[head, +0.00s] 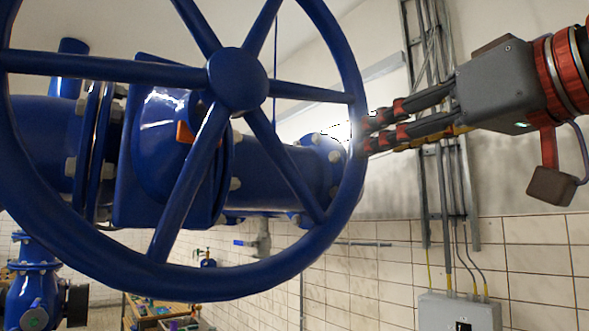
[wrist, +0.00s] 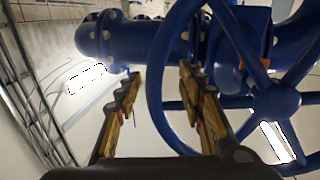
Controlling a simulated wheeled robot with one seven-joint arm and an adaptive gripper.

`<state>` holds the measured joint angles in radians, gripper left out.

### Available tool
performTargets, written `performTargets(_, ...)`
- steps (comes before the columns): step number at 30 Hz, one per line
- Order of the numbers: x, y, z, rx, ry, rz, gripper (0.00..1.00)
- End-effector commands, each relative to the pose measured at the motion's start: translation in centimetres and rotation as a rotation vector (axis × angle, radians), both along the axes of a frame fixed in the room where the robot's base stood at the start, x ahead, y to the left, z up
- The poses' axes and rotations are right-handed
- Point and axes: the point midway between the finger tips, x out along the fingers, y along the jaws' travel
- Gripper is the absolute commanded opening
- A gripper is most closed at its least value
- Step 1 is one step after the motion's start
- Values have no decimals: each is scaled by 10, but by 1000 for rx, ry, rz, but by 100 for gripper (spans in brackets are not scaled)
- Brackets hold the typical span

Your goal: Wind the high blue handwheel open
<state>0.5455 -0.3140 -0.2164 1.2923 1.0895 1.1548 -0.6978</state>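The high blue handwheel (head: 238,80) fills the left and middle of the head view, with a round hub, several spokes and a thick rim. It also shows at the right of the wrist view (wrist: 276,103). My gripper (head: 366,133) comes from the right, its fingertips at the rim's right side. In the wrist view my gripper (wrist: 158,75) has its two fingers apart. The rim shows partly in the gap and partly behind the right finger, with a space beside the left finger. I cannot tell whether a finger touches the rim.
A blue flanged pipe and valve body (head: 170,140) lie behind the wheel. A grey electrical box (head: 458,312) and vertical conduits (head: 425,60) are on the tiled wall at right. A smaller blue valve (head: 35,290) stands at lower left. A cluttered bench (head: 165,315) is below.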

Motion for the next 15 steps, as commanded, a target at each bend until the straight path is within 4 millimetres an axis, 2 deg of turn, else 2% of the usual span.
performTargets(5, 1, 0, 1, 104, 43, -1, 39)
performTargets(15, 16, 6, 1, 112, 50, 2, 39)
